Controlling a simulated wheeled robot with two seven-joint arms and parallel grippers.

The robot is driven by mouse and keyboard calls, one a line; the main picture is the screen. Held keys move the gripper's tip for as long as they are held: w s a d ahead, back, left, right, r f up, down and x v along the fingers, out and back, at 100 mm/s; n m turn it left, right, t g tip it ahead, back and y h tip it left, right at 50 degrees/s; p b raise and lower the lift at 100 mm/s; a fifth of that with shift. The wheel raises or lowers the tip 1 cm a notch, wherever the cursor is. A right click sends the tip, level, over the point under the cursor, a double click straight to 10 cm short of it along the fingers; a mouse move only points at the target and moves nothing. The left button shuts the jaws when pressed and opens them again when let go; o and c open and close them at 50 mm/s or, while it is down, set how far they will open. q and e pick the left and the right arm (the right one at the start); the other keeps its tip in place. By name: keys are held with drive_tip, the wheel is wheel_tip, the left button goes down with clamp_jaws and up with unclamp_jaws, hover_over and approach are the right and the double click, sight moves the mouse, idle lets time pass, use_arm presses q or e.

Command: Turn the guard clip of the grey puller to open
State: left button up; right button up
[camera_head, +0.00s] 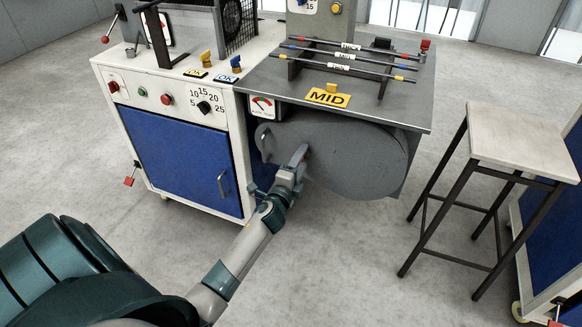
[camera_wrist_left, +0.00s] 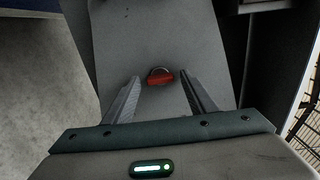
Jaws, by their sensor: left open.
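The grey puller (camera_head: 365,150) is a large rounded grey body under the MID table. My left gripper (camera_head: 304,152) reaches up to its front face. My left gripper (camera_wrist_left: 160,83) is open, one finger on each side of the clip in the picture. I cannot tell whether the fingers touch it or stop short. In the head view the clip is mostly hidden by the gripper. My right gripper is not in view.
The dark grey MID table (camera_head: 300,84) overhangs the puller and carries several rods. A white and blue cabinet (camera_head: 180,160) stands close on the left. A stool (camera_head: 525,140) stands on the right, with open floor between it and the puller.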

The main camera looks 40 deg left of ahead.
use_arm(q)
drive_tip(key=v, duration=1.7)
drive_tip(key=shift+d, duration=0.15)
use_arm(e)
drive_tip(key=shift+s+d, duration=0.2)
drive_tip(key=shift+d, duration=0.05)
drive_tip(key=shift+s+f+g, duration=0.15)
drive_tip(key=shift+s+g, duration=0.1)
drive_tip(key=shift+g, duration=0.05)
